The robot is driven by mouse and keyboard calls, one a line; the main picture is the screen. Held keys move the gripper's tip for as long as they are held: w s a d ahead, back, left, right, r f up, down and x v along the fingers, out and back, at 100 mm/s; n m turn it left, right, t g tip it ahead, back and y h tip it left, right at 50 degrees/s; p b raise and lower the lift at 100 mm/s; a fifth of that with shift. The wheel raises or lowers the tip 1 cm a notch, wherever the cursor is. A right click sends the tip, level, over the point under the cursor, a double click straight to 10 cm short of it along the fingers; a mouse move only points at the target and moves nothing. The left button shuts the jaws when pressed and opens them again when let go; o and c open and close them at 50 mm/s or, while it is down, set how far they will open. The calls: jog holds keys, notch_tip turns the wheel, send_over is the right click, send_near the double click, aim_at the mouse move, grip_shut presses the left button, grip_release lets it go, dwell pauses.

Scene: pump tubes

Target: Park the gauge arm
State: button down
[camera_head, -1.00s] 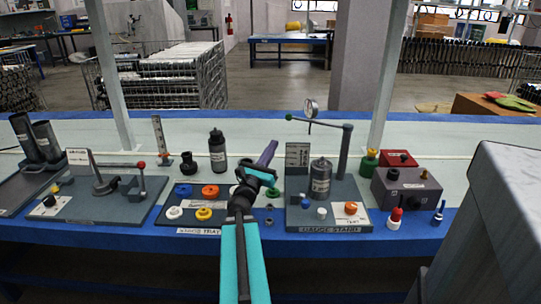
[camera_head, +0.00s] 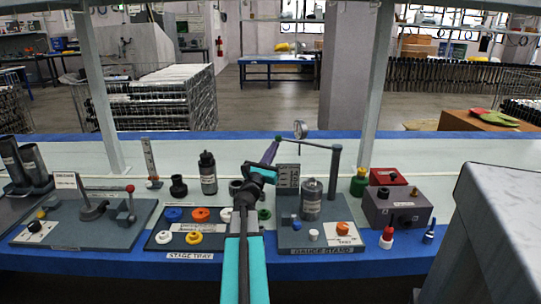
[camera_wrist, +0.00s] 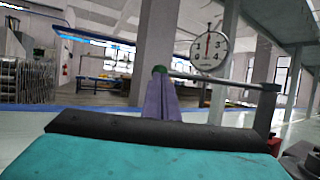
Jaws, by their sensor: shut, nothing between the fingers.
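The gauge arm (camera_head: 310,145) is a grey bar reaching left from the top of a post (camera_head: 335,172) at the right of the gauge stand (camera_head: 330,240). It carries a round dial (camera_head: 299,129) and ends in a green knob (camera_head: 278,138). The knob (camera_wrist: 159,69) and dial (camera_wrist: 209,50) also show in the wrist view. My gripper (camera_head: 270,150) has purple fingers shut and empty, with their tips (camera_wrist: 161,82) right at the knob. I cannot tell whether they touch it.
A dark canister (camera_head: 311,198) stands on the gauge stand below the arm. The stage tray (camera_head: 188,255) with coloured rings lies to the left. A purple-grey box (camera_head: 397,206) and a red box (camera_head: 388,177) stand to the right. Shelf posts rise behind.

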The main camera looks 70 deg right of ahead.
jog(key=shift+d+r, duration=0.1)
jog(key=shift+d, duration=0.3)
jog(key=shift+d+r+b, duration=0.15)
jog(key=shift+d+b, duration=1.05)
jog(key=shift+d, duration=0.05)
